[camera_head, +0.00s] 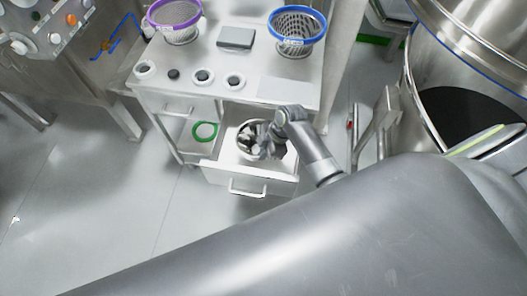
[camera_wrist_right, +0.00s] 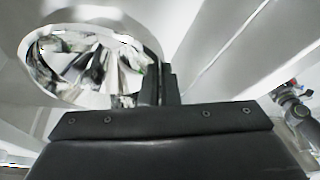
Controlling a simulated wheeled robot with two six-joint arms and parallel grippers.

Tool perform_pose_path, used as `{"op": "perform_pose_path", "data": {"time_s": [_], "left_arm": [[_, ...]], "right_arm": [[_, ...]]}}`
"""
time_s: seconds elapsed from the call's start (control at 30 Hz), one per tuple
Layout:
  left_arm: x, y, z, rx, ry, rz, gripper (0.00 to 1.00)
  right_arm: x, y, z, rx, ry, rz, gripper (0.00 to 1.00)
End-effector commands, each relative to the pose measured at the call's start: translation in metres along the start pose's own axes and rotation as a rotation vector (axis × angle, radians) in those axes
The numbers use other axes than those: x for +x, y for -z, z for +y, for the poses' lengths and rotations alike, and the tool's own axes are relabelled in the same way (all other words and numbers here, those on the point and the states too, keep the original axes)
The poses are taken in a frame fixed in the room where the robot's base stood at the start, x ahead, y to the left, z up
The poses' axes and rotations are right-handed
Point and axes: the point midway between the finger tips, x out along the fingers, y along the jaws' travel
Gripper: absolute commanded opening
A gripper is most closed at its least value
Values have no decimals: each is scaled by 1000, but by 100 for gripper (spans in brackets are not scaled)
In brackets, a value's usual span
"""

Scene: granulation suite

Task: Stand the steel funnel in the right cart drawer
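The steel funnel (camera_head: 246,133) is a shiny bowl-like cone with its mouth facing up, inside or just above the open right cart drawer (camera_head: 225,172). Its mouth also fills the upper left of the right wrist view (camera_wrist_right: 85,60). My right gripper (camera_head: 264,144) reaches in from the right, at the funnel's right side. In the right wrist view, its dark fingers (camera_wrist_right: 160,86) are close together at the funnel's rim and appear shut on it. The funnel's lower end is hidden, so I cannot tell whether it touches the drawer floor. My left gripper is not in view.
The cart top (camera_head: 200,50) holds a purple-rimmed sieve (camera_head: 176,22), a blue-rimmed basket (camera_head: 296,32), a dark flat box (camera_head: 236,38) and small round pieces. A green ring (camera_head: 204,131) lies in the left compartment. A large steel vessel (camera_head: 415,95) stands right.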

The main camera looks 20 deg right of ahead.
Motion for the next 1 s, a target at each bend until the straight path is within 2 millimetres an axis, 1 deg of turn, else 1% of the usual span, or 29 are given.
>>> {"op": "perform_pose_path", "data": {"time_s": [0.4,0.6,0.87,1.0], "left_arm": [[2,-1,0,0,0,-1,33],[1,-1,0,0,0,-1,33],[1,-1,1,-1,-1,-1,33],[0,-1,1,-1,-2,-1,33]], "right_arm": [[5,-2,1,-1,-2,1,0],[5,-2,0,0,-1,1,24],[4,-1,0,0,-1,1,24],[-3,-1,1,-1,-2,0,24]]}}
